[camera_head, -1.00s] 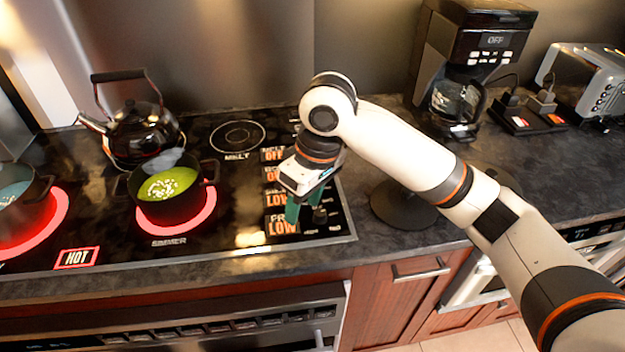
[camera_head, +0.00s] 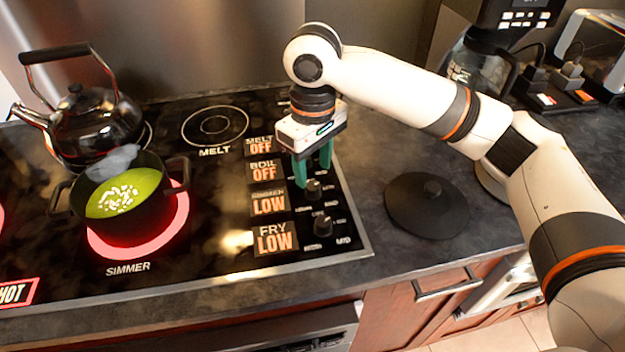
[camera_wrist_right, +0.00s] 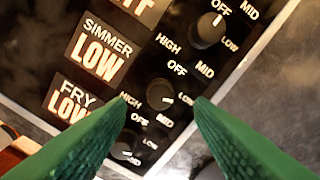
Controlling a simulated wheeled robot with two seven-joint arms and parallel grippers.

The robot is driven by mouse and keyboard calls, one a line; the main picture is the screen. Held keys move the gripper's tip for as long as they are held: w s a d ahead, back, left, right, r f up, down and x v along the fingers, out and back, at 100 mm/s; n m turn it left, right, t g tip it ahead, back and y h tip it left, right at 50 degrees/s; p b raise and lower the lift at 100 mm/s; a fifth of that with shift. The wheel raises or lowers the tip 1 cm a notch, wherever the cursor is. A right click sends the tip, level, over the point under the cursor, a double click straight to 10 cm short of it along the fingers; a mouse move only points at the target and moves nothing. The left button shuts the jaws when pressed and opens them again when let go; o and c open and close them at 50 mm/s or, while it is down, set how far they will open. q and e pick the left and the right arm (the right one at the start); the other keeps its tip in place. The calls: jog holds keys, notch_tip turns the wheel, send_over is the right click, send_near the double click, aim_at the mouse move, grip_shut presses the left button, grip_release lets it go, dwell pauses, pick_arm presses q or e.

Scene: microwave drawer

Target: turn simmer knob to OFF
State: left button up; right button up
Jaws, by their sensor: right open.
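The simmer knob (camera_head: 313,190) is a small black dial in the column along the cooktop's right edge. In the right wrist view the simmer knob (camera_wrist_right: 160,95) has its pale mark toward LOW, with OFF printed above it. The simmer display (camera_head: 269,202) reads LOW. My right gripper (camera_head: 313,176) points down over the knob column, its green fingers open and apart. In the wrist view the knob shows in the gap beyond the fingertips (camera_wrist_right: 160,100); I cannot tell whether they touch it. My left gripper is not in view.
The fry knob (camera_head: 322,225) is close in front; its display (camera_head: 274,239) reads LOW. The boil knob (camera_wrist_right: 207,30) is behind, its display (camera_head: 264,172) OFF. A pot of green soup (camera_head: 122,195) sits on the glowing simmer burner. A black lid (camera_head: 427,208) lies right of the cooktop.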

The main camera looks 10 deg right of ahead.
aim_at(312, 185)
notch_tip(312, 185, down, 4)
jog(key=shift+f, duration=0.25)
jog(key=c, duration=1)
jog(key=shift+r+p, duration=0.2)
jog(key=shift+p, duration=0.4)
jog(key=n+p, duration=0.9)
jog(key=p, duration=0.3)
jog(key=shift+r+p, duration=0.1)
jog(key=shift+p, duration=0.2)
jog(key=n+p, duration=0.2)
jog(key=n, duration=0.1)
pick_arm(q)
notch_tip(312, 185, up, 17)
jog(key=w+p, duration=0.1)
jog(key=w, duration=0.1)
pick_arm(e)
jog(key=shift+f+n, duration=0.25)
jog(key=shift+n, duration=0.65)
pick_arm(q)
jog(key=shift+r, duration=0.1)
